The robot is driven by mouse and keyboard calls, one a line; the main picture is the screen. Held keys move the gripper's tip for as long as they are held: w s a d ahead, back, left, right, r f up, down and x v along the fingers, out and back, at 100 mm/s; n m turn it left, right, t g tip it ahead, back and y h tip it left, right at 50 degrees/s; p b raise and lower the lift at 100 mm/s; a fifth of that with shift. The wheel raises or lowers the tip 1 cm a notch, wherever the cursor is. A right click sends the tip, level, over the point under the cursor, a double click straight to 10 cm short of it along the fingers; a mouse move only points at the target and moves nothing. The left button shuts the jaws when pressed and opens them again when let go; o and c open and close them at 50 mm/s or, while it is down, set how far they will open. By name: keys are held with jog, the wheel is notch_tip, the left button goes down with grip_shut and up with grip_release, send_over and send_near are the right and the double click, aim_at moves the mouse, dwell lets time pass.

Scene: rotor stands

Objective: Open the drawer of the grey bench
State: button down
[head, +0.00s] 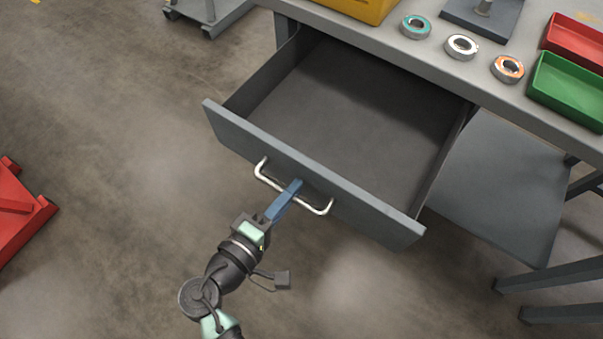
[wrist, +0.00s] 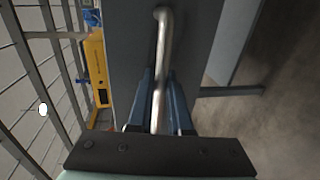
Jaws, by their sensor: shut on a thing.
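The grey bench (head: 447,75) has its drawer (head: 345,105) pulled well out in the head view. The drawer is empty inside. A pale metal bar handle (head: 264,177) runs along the drawer front. My gripper (head: 296,186) reaches the handle near its middle and is shut on it. In the wrist view the handle (wrist: 161,50) lies between the two blue fingers (wrist: 158,102), with the grey drawer front (wrist: 190,50) behind it.
On the bench top are several bearing rings (head: 461,46), a yellow bin (head: 352,5), a green tray (head: 567,88) and a red tray (head: 575,40). A grey lower shelf (head: 500,180) is right of the drawer. A red object (head: 20,210) stands at far left. Floor between is clear.

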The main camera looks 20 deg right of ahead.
jog(key=shift+s+a, duration=0.25)
jog(key=shift+a, duration=0.1)
jog(key=c, duration=0.8)
grip_release()
jog(key=shift+c, duration=0.2)
jog(key=v, duration=1.3)
jog(key=shift+p, duration=0.35)
